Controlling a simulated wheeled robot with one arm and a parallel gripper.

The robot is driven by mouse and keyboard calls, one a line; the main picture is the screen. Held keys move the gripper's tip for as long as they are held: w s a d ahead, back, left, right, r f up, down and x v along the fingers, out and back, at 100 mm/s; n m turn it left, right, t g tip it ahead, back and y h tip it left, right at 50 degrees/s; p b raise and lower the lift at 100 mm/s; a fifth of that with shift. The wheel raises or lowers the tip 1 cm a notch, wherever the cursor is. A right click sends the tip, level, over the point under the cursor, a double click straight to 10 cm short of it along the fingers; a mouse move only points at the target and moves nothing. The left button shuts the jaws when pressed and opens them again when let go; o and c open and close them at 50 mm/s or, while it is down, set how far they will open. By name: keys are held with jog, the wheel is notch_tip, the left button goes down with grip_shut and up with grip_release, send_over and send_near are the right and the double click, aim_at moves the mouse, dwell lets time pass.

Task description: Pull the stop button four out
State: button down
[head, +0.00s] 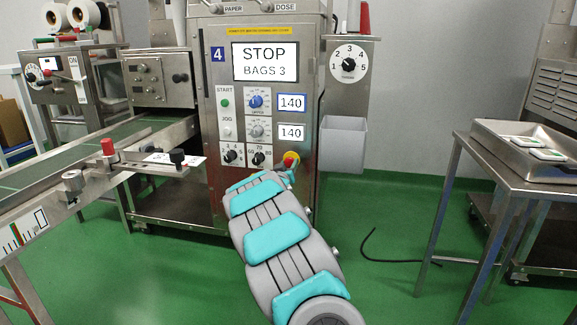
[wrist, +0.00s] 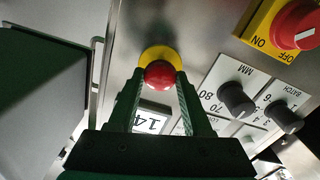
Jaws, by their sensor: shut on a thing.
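The stop button is a red mushroom head (head: 289,157) on the lower right of the front panel of machine 4 (head: 218,54). In the wrist view, the red button (wrist: 160,74) has a yellow collar behind it and sits between the tips of my two dark green fingers. My gripper (wrist: 159,84) is shut on the red button. In the head view, my arm reaches up to the panel and my gripper is mostly hidden. The display (head: 265,62) reads STOP, BAGS 3.
A red and yellow ON/OFF switch (wrist: 294,24) and black knobs (wrist: 236,98) are close to my gripper in the wrist view. A grey bin (head: 343,143) hangs at the machine's right side. A conveyor (head: 90,160) runs at left, and a steel table (head: 505,165) stands at right.

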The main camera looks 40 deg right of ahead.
jog(key=shift+a, duration=0.1)
jog(key=shift+s+a+p, duration=0.15)
jog(key=shift+p, duration=0.25)
jog(key=shift+s+a, duration=0.15)
jog(key=shift+f, duration=0.1)
jog(key=shift+c, duration=1.5)
grip_release()
jog(key=v, duration=0.8)
jog(key=shift+p, duration=0.4)
